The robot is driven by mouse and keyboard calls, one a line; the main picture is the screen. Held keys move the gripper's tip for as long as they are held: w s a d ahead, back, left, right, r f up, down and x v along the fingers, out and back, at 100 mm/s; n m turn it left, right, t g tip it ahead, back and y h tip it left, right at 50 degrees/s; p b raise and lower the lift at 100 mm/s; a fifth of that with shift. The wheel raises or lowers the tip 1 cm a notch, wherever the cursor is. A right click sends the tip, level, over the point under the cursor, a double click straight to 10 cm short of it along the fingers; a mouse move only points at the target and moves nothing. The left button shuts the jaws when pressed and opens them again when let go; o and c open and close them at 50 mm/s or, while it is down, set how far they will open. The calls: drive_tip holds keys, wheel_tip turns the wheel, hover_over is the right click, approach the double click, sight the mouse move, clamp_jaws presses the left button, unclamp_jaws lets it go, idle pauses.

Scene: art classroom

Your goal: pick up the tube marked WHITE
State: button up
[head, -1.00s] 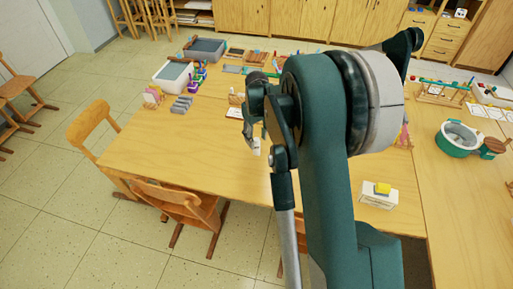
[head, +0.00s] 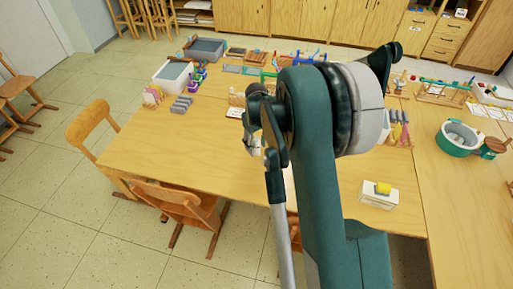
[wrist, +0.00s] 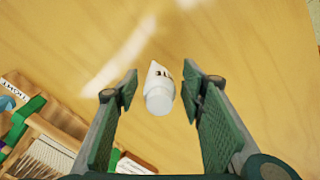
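A small white tube (wrist: 159,97) lies on the wooden table, with its round white cap toward the camera in the wrist view. Dark letters show on its side, turned and only partly readable, seemingly ending in "TE". My gripper (wrist: 160,80) is open, with one green-padded finger on each side of the tube and a gap on both sides. I cannot tell how far the fingertips are above the table. In the head view my gripper (head: 252,143) is over the table, partly hidden by my arm, and the tube cannot be made out clearly.
In the wrist view a wooden holder (wrist: 45,150) with pale bristles stands at the lower left, close to the left finger. The table's front middle is clear.

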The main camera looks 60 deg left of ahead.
drive_tip(key=shift+f, duration=0.9)
drive_tip(key=c, duration=1.1)
